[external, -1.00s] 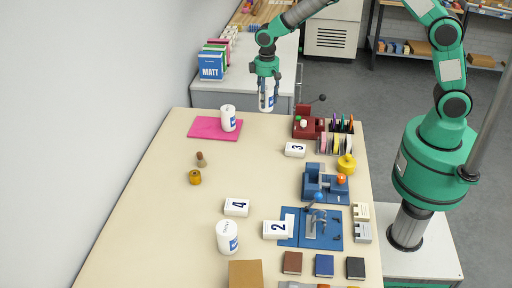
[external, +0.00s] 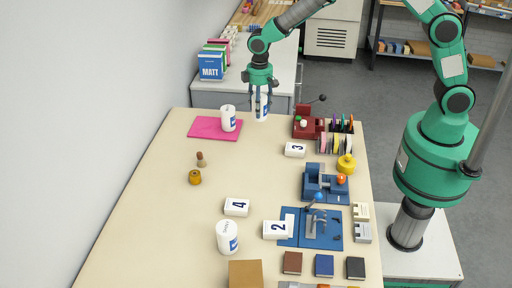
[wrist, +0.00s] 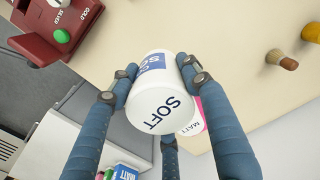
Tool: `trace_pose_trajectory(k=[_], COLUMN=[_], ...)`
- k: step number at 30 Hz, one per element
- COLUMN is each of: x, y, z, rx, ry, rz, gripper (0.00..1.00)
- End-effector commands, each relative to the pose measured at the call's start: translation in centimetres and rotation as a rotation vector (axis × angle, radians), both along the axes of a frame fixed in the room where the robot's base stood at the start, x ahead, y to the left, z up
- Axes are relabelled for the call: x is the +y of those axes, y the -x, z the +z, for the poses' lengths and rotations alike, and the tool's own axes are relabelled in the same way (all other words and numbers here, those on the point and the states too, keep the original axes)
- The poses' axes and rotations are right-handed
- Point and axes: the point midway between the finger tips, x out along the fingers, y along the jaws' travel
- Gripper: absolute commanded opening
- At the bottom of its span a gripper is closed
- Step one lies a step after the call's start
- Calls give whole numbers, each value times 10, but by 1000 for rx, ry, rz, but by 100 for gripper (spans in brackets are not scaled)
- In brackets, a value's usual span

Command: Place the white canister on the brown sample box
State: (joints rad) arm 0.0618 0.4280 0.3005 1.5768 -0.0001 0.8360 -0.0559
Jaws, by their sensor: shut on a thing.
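My gripper (external: 261,100) is shut on a white canister (external: 262,108) with a blue label, at the far edge of the table. In the wrist view the held canister (wrist: 160,95) reads "SOFT" and sits between the blue fingers. I cannot tell whether its base touches the table. A second white canister (external: 228,119) stands on a pink mat (external: 203,130), left of my gripper. A third white canister (external: 228,238) stands near the front. A small brown box (external: 292,262) lies at the front, left of a blue one (external: 324,265) and a black one (external: 355,267).
A tan box (external: 245,273) is at the front edge. Number blocks (external: 236,207), a blue fixture (external: 325,185), a red device (external: 308,127) and a yellow pot (external: 346,164) stand around. The table's middle is clear.

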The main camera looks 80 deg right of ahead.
Motion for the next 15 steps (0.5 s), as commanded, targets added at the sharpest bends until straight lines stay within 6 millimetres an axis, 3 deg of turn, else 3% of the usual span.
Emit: trace_pose_trajectory(k=[1,15], x=[20,191], y=[-3,-1], z=[6,17], rx=[0,1], ry=[0,0], rz=[42,440], gripper=[11,11])
